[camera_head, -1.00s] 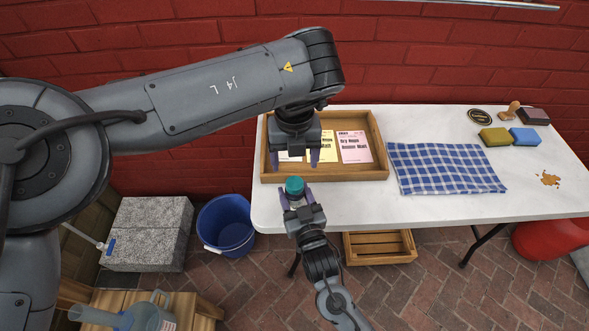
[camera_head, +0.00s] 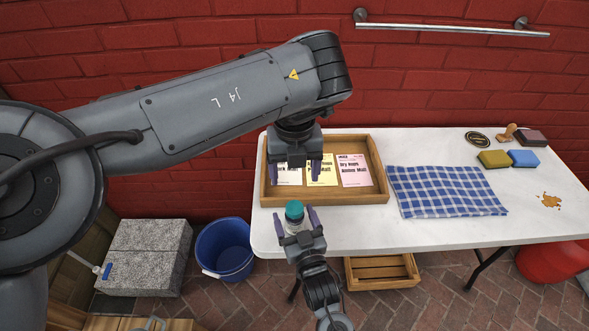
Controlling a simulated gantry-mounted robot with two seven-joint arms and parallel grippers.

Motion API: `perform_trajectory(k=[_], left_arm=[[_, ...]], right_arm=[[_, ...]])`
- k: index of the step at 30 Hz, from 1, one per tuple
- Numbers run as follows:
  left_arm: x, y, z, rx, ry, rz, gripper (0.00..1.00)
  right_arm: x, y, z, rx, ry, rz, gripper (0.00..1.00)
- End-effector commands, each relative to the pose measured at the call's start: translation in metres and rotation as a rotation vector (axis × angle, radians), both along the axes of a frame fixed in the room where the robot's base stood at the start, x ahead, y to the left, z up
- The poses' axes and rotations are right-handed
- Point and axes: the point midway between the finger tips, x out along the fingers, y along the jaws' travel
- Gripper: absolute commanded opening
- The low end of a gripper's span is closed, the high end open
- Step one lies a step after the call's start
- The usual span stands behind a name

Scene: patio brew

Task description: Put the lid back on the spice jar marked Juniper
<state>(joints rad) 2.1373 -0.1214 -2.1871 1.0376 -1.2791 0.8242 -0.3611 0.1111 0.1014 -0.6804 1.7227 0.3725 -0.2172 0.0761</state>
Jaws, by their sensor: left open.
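A small jar (camera_head: 294,226) with a teal lid (camera_head: 294,210) on top stands at the front left edge of the white table. The lid looks seated, but the jar's label cannot be read. My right gripper (camera_head: 296,220) is open, with one finger on each side of the jar and a gap showing. My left gripper (camera_head: 294,178) is open and empty, pointing down over the left part of the wooden tray, behind the jar.
The wooden tray (camera_head: 376,197) holds several printed cards. A blue checked cloth (camera_head: 446,191) lies to its right. Sponges (camera_head: 524,158), a stamp (camera_head: 508,132) and a brown spill (camera_head: 551,201) are farther right. A blue bucket (camera_head: 225,250) stands on the floor at left.

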Motion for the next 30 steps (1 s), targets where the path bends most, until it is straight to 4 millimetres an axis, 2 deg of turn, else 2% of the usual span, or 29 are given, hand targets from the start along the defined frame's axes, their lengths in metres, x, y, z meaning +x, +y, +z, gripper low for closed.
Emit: perform_trajectory(k=[7,11,24,30], left_arm=[[0.000,0.000,0.001,0.000,0.000,0.000,0.76],[0.000,0.000,0.005,0.000,0.000,0.000,0.76],[0.000,0.000,0.025,0.000,0.000,0.000,0.76],[0.000,0.000,0.029,0.000,0.000,0.000,0.76]], right_arm=[[-0.002,-0.001,0.000,0.000,0.000,0.000,0.85],[-0.012,-0.004,0.001,0.001,0.001,0.001,0.85],[-0.080,-0.025,0.001,-0.001,0.002,0.001,0.85],[-0.098,-0.031,0.001,0.000,0.000,0.000,0.85]])
